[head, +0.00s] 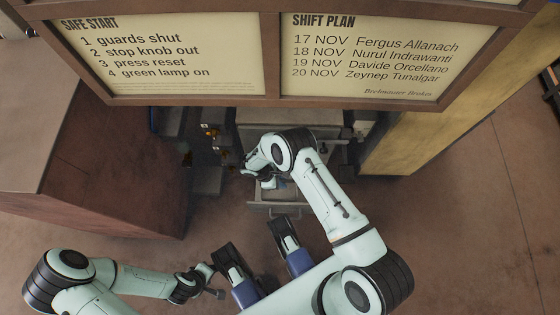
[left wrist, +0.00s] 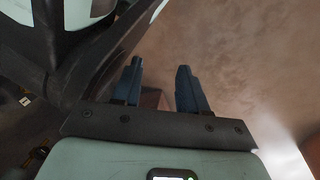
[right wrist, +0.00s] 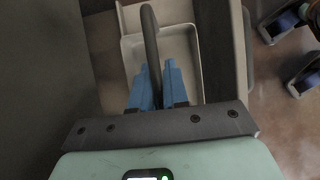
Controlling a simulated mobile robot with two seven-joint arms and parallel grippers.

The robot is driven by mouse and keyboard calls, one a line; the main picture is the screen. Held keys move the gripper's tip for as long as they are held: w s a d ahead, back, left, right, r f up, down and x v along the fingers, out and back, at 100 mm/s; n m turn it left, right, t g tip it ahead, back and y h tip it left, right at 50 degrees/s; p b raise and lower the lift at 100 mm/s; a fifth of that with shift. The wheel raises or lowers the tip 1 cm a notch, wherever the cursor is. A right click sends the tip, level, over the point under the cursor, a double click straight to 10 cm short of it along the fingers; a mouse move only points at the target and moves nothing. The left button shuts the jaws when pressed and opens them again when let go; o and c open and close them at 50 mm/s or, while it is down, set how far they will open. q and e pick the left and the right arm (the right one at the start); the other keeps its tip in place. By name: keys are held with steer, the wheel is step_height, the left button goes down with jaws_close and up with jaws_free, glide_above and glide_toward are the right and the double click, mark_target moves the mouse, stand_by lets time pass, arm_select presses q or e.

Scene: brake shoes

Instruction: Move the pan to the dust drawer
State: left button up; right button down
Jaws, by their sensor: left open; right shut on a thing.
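My right gripper (head: 274,183) reaches down over the open, pale dust drawer (head: 275,210) of the machine. In the right wrist view its blue fingers (right wrist: 159,78) are shut on a dark curved bar, which looks like the pan's handle (right wrist: 150,40). Behind the handle is a pale, shallow tray-like shape (right wrist: 182,50); I cannot tell how much of it is pan and how much drawer. The arm hides most of the pan in the head view. My left gripper (head: 212,287) is low at the left, away from the drawer; its fingers (left wrist: 160,78) are apart and empty.
The notice board (head: 275,100) spans the top of the head view above the machine. A brown cabinet (head: 110,165) stands left and a yellowish panel (head: 440,110) right. Small orange-brown items (head: 210,132) sit left of the drawer. The floor (head: 470,220) at right is clear.

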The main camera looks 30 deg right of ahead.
step_height(320, 180, down, 5)
steer(key=b, duration=0.3)
steer(key=shift+w+f, duration=0.1)
steer(key=shift+f, duration=0.05)
arm_select(q)
steer(key=s+f+g, duration=0.2)
steer(key=s+f, duration=0.1)
steer(key=s, duration=0.2)
steer(key=shift+a, duration=0.45)
steer(key=shift+s+f, duration=0.1)
arm_select(e)
steer(key=c, duration=1.1)
jaws_free()
steer(key=p+v, duration=0.2)
steer(key=v, duration=1)
steer(key=shift+p, duration=0.4)
arm_select(q)
steer(key=shift+t, duration=0.7)
steer(key=w, duration=0.1)
steer(key=w+r, duration=0.1)
steer(key=w, duration=0.1)
steer(key=w+r, duration=0.1)
steer(key=w, duration=0.1)
steer(key=shift+d+r, duration=0.25)
steer(key=shift+d, duration=0.05)
steer(key=shift+s, duration=0.15)
